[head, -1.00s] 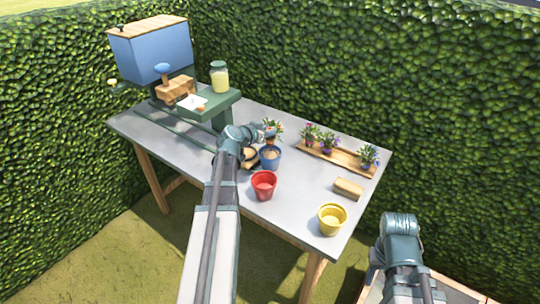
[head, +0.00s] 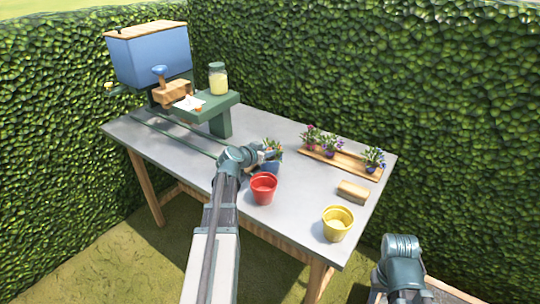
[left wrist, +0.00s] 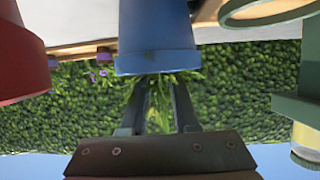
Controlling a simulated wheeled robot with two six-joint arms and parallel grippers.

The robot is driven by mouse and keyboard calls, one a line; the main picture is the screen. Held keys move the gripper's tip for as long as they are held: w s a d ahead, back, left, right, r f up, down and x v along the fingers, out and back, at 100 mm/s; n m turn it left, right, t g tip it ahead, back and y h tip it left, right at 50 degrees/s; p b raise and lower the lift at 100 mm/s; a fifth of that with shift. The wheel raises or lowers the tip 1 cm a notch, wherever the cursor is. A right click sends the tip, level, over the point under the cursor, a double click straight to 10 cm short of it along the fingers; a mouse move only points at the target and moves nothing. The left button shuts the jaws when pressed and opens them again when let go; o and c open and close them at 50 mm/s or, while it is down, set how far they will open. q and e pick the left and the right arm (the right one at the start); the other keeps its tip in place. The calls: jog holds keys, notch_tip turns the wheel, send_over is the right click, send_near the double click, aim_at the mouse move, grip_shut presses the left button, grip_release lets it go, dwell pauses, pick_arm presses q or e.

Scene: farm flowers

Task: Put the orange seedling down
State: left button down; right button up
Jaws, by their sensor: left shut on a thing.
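The orange seedling (head: 273,146) shows green leaves above the blue pot (head: 269,167) on the grey table. My left gripper (head: 266,155) is shut on it at the pot's mouth. In the left wrist view, which is upside down, the leaves (left wrist: 160,108) stick out between my two fingers, right at the rim of the blue pot (left wrist: 156,45). The seedling's lower part is hidden by the rim, so I cannot tell whether it rests on the soil. My right arm shows at the lower right, but its fingers are out of sight.
A red pot (head: 263,188) stands close in front of the blue one. A yellow pot (head: 337,224) and a wooden block (head: 353,191) are to the right. A wooden tray (head: 340,158) holds several flowers. A green stand with a jar (head: 218,79) is behind.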

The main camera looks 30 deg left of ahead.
pick_arm(q)
jog(key=shift+f, duration=0.15)
jog(key=c, duration=0.9)
grip_release()
jog(key=shift+r, duration=0.2)
jog(key=shift+s+r, duration=0.2)
jog(key=shift+s, duration=0.05)
jog(key=p+v, duration=0.4)
jog(key=v, duration=0.7)
jog(key=shift+s+p, duration=0.25)
jog(key=shift+p, duration=0.05)
